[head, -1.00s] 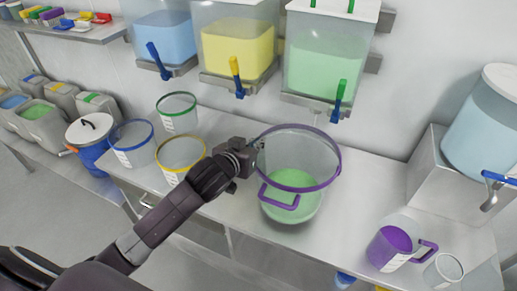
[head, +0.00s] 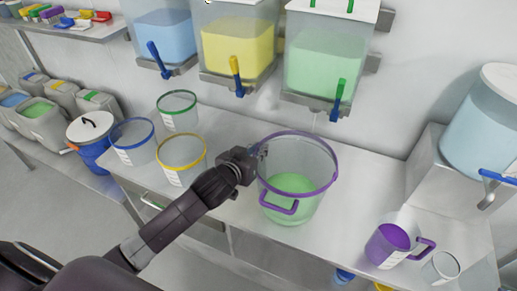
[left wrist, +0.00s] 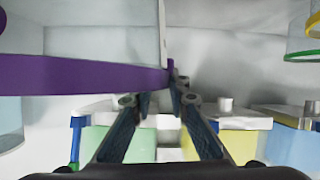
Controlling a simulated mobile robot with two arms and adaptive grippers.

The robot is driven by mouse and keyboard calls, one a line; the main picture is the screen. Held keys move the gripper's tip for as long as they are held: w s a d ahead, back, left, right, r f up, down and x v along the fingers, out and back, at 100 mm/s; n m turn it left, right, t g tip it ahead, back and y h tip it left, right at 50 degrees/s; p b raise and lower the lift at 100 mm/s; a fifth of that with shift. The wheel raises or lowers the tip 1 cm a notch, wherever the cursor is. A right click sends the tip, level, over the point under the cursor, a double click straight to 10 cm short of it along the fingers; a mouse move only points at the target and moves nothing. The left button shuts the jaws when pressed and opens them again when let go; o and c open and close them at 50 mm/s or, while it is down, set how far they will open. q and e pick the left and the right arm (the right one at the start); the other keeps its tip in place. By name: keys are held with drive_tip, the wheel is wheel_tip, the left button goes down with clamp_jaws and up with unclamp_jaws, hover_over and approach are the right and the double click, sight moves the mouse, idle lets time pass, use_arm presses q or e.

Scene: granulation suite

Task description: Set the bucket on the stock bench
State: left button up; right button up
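The clear bucket (head: 300,205) with a purple rim, a purple handle and green contents is upright at the middle of the steel bench (head: 235,213), under the green dispenser. I cannot tell whether its base touches the top. My left gripper (head: 258,152) is at the left of its rim. In the left wrist view, the fingers (left wrist: 171,80) close together on the end of the purple rim (left wrist: 85,75). My right gripper is not in view.
Green-, blue- and yellow-rimmed buckets (head: 178,112) stand left on the bench. A purple jug (head: 391,243) and a clear cup (head: 441,268) stand right. Dispensers with taps (head: 326,68) hang above. A lower bench at left holds canisters (head: 42,118) and a blue lidded pail (head: 90,140).

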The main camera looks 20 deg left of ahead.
use_arm(q)
drive_tip(key=shift+o, duration=0.2)
drive_tip(key=shift+r, duration=0.15)
drive_tip(key=b+v, duration=0.2)
drive_tip(key=v, duration=1)
drive_tip(key=s+d+f+m+g, duration=0.2)
drive_tip(key=s+f+g, duration=0.7)
drive_tip(key=s+f, duration=1.15)
drive_tip(key=s+f+g+b, duration=0.1)
drive_tip(key=s+f, duration=0.1)
drive_tip(key=f, duration=1.2)
drive_tip(key=s+f+g+b, duration=0.1)
drive_tip(key=s+f, duration=0.2)
drive_tip(key=f, duration=1.1)
drive_tip(key=s+a+f+g+b, duration=0.1)
drive_tip(key=s+a+f, duration=0.1)
drive_tip(key=s+f, duration=1.4)
drive_tip(key=shift+a+m+y, duration=0.2)
drive_tip(key=shift+m+y, duration=0.1)
drive_tip(key=shift+m, duration=0.1)
